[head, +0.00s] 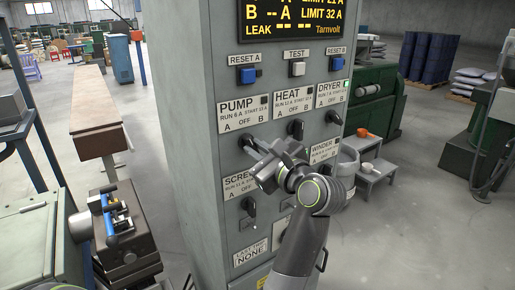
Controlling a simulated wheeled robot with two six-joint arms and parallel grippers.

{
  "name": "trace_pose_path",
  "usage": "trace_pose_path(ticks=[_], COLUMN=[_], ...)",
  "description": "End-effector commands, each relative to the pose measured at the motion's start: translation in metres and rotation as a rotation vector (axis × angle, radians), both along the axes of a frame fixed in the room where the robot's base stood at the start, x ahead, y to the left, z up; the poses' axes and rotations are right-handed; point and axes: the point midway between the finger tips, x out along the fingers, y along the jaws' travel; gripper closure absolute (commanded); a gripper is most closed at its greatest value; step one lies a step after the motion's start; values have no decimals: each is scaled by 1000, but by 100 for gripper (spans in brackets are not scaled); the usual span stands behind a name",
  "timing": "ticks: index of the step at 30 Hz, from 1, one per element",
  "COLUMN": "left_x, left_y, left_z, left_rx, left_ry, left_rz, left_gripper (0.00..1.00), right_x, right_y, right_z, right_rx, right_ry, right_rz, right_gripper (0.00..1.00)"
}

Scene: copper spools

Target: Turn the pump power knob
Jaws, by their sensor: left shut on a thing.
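The grey control cabinet (180,130) stands in the middle of the head view. Its PUMP label (238,107) reads A, OFF, B, and the small lamp beside the name is dark. The pump knob (245,140) sits below that label and is mostly hidden by my left gripper (254,147). The left gripper is shut on the knob, with its fingers pointing up and left at the panel. The knob's exact pointing direction is hard to tell. My right gripper is not in view.
The heat knob (297,128) and dryer knob (334,117) are to the right; the dryer lamp (347,85) is green. The screen knob (249,206) is below. The display (293,18) is above. A machine with a blue handle (113,226) stands left.

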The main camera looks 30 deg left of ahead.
Motion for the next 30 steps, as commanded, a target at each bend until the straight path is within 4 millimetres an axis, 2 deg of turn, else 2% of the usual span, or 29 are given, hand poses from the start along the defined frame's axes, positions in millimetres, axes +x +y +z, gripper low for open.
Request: trace_pose_path(ticks=[15, 30], left_x=[0, 0], left_y=[0, 0], left_z=[2, 1], left_rx=[140, 174], left_ry=[334, 413], left_rz=[0, 0], left_gripper=[100, 100], right_x=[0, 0], right_y=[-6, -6], right_z=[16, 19], right_rx=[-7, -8], right_ry=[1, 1], right_rz=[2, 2], right_gripper=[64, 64])
